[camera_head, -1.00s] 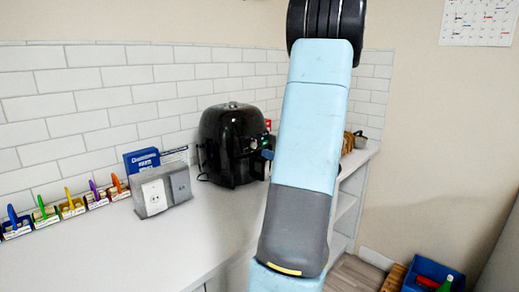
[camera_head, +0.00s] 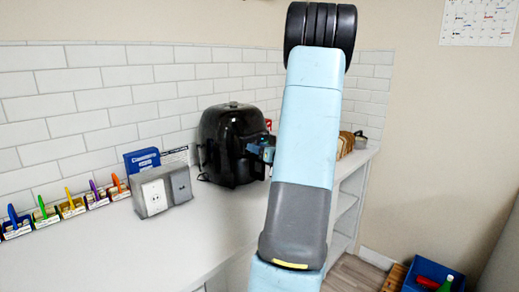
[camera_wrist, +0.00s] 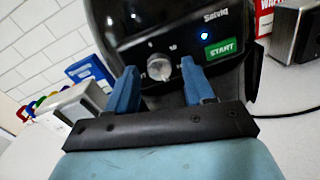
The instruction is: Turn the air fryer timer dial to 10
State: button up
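The black air fryer (camera_head: 222,145) stands on the white counter, and its front panel (camera_wrist: 140,30) fills the top of the wrist view. The round silver timer dial (camera_wrist: 159,67) is low on that panel, beside the green START button (camera_wrist: 221,48). Small marks around the dial are too blurred to read, so its setting cannot be told. My gripper (camera_wrist: 160,75) is open, with one blue finger to each side of the dial in the picture. Whether the fingers touch it cannot be told. In the head view my gripper (camera_head: 262,149) is at the fryer's front, partly hidden by my arm.
Several coloured-handled items line the counter further left. In the wrist view, a dark speaker-like box (camera_wrist: 292,35), a red box (camera_wrist: 264,18) and a cable are to the right.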

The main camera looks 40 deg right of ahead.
jog(key=c, duration=0.9)
jog(key=shift+d, duration=0.1)
grip_shut()
jog(key=shift+n, duration=0.5)
jog(key=shift+f+n+y, duration=0.1)
jog(key=shift+n+y, duration=0.35)
jog(key=shift+n, duration=5.55)
jog(key=shift+f+n+y, duration=0.1)
jog(key=shift+n+y, duration=0.35)
jog(key=shift+n, duration=5.55)
